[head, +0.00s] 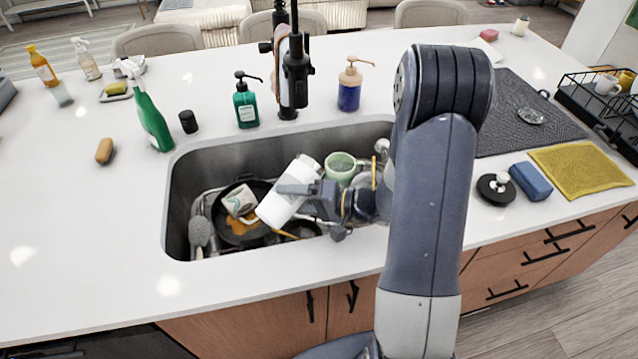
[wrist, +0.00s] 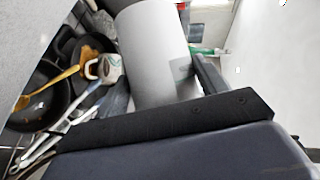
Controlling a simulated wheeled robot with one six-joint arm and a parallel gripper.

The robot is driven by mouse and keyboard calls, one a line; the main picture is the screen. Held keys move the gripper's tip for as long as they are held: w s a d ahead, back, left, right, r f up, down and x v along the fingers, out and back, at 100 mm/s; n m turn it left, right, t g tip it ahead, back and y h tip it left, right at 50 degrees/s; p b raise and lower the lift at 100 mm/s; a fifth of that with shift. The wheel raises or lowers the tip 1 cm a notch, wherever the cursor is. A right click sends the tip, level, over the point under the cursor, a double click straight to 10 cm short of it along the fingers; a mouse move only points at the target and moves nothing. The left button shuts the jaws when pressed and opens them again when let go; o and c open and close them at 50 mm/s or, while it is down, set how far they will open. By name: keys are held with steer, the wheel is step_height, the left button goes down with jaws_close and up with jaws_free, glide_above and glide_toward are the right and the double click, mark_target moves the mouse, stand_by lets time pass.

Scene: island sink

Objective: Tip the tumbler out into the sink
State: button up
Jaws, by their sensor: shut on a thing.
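The white tumbler (head: 280,203) is over the sink, tilted with its lower end toward the left. My gripper (head: 300,190) is shut on its side. In the wrist view the tumbler (wrist: 152,50) fills the space between the fingers of my gripper (wrist: 160,85). I cannot see into the tumbler or tell whether anything runs out of it. The grey sink (head: 180,190) lies below, with dishes in it.
In the sink are a dark pan (head: 262,187), a patterned mug (head: 238,200), a green cup (head: 340,167) and a brush (head: 199,231). The black faucet (head: 296,65) stands behind. A green spray bottle (head: 150,117) and soap bottles (head: 246,105) line the rim. The left counter is mostly clear.

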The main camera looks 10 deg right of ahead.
steer(key=shift+w+d+m, duration=0.25)
steer(key=shift+d+m, duration=0.1)
steer(key=shift+m, duration=0.05)
stand_by(1.2)
steer(key=shift+w+d+m+y+p, duration=0.2)
steer(key=shift+m+y+p, duration=0.3)
steer(key=shift+m+p, duration=0.25)
stand_by(1.2)
steer(key=shift+r, duration=0.1)
